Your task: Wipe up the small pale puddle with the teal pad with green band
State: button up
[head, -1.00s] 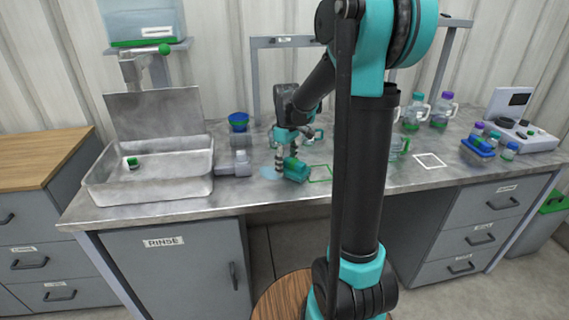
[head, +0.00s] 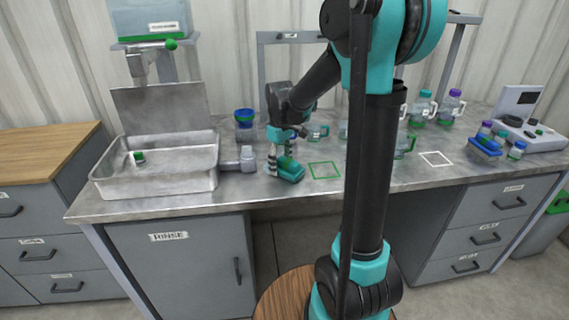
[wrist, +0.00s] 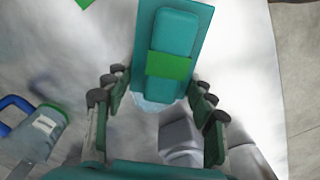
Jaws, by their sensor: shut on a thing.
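The teal pad with green band (head: 290,170) is on the steel counter, left of a green square outline. In the wrist view the pad (wrist: 178,28) lies beyond my fingertips, its green band across the middle. My gripper (head: 281,155) is shut on the pad; in the wrist view its fingers (wrist: 158,95) stand on either side of the pad's near end. A pale bluish patch of the puddle (wrist: 150,106) shows at the pad's near edge. The rest of the puddle is hidden by the pad and gripper.
A metal basin (head: 155,182) stands left, with a grey block fixture (head: 248,158) beside it. The green square outline (head: 325,170) is bare. Bottles (head: 450,107) and a blue rack (head: 485,150) stand at the right.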

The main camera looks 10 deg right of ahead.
aim_at(292, 162)
jog(key=shift+a, duration=3)
jog(key=shift+d+r, duration=0.1)
jog(key=shift+d, duration=1.55)
jog(key=shift+d, duration=0.1)
jog(key=shift+d, duration=3.25)
